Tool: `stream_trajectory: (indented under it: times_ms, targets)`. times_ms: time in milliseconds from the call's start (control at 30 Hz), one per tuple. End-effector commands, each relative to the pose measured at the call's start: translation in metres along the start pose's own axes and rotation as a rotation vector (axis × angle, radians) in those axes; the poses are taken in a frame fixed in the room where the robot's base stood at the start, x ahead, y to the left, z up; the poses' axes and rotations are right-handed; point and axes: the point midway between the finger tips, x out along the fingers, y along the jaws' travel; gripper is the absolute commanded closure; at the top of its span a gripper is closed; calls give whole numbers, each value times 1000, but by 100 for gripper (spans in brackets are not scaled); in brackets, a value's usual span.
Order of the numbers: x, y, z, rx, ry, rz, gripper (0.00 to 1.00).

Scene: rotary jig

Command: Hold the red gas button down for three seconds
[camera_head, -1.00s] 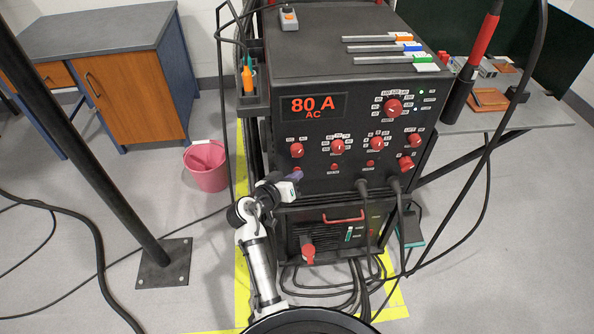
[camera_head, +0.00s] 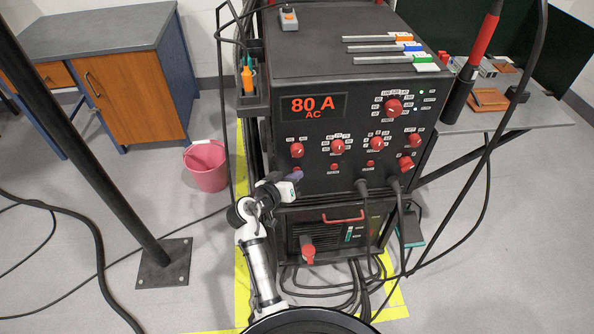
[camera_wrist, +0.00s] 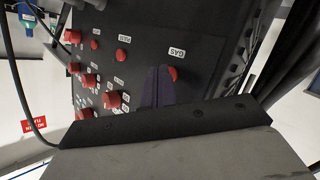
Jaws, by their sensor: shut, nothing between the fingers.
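The red gas button (camera_wrist: 173,74), next to the "GAS" label (camera_wrist: 177,52), is on the black front panel of the welding machine (camera_head: 325,145). In the wrist view the tips of my gripper (camera_wrist: 158,72) are right beside the button and overlap its edge. The fingers are together with nothing between them. In the head view my gripper (camera_head: 296,176) is at the panel's lower left, and only a little red of the button shows above its tips. I cannot tell whether the tips touch the button or whether it is pressed in.
Red knobs (camera_head: 339,146) and two more small red buttons (camera_head: 334,167) are on the same panel. Cables (camera_head: 363,205) plug in at its lower right. A lower unit with a red handle (camera_head: 343,218) sits below. A pink bucket (camera_head: 207,168) stands on the floor at left.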

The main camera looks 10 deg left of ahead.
Motion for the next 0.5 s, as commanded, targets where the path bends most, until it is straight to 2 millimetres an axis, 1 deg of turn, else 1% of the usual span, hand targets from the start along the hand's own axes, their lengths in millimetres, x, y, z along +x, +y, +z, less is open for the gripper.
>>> stream_trajectory:
  times_ms: [367, 500]
  targets:
    - [0, 0, 0, 0, 1, -1, 100]
    - [-3, 2, 2, 0, 1, 0, 100]
